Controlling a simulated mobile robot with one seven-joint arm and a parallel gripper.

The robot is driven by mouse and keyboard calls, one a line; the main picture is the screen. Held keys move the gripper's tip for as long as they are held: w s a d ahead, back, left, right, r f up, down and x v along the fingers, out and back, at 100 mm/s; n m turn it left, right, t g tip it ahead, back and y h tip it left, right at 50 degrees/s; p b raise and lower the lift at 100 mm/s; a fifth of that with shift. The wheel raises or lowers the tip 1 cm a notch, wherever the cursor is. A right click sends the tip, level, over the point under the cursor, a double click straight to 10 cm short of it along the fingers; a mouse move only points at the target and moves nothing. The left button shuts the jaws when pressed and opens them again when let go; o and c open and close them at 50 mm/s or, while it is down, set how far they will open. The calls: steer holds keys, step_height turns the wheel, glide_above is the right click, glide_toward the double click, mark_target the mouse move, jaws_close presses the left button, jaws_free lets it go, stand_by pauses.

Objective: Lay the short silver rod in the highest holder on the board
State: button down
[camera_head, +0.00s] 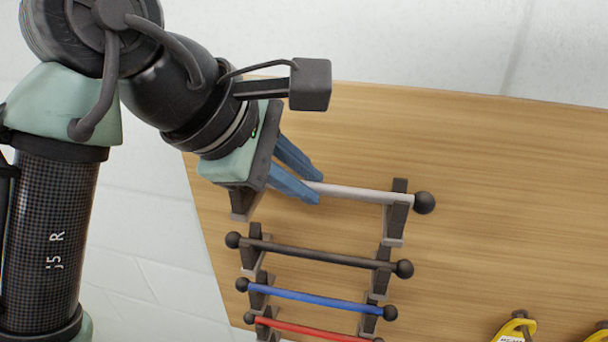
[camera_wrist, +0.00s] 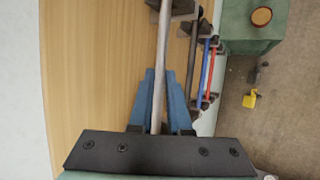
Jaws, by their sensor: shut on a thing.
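The silver rod (camera_head: 365,193) has a black ball at its right end (camera_head: 424,202). My gripper (camera_head: 316,190) is shut on the rod toward its left part, and its blue fingers hide that stretch. The highest holder on the wooden board has a right bracket (camera_head: 395,224) and a left bracket (camera_head: 243,204) partly behind my gripper. The rod's right end lies at the right bracket, with the ball just outside it. Whether it rests in the bracket is unclear. The left end is hidden. In the wrist view the rod (camera_wrist: 162,50) runs between my fingers (camera_wrist: 163,80) toward a dark bracket (camera_wrist: 175,7).
Below on the board (camera_head: 480,180), a black rod (camera_head: 320,256), a blue rod (camera_head: 315,298) and a red rod (camera_head: 305,328) lie in their holders. Yellow items (camera_head: 515,328) show at the lower right. The board's upper right is bare.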

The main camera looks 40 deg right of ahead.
steer(key=shift+f, duration=0.35)
steer(key=c, duration=0.8)
jaws_free()
steer(key=b+v, duration=0.3)
steer(key=v, duration=1)
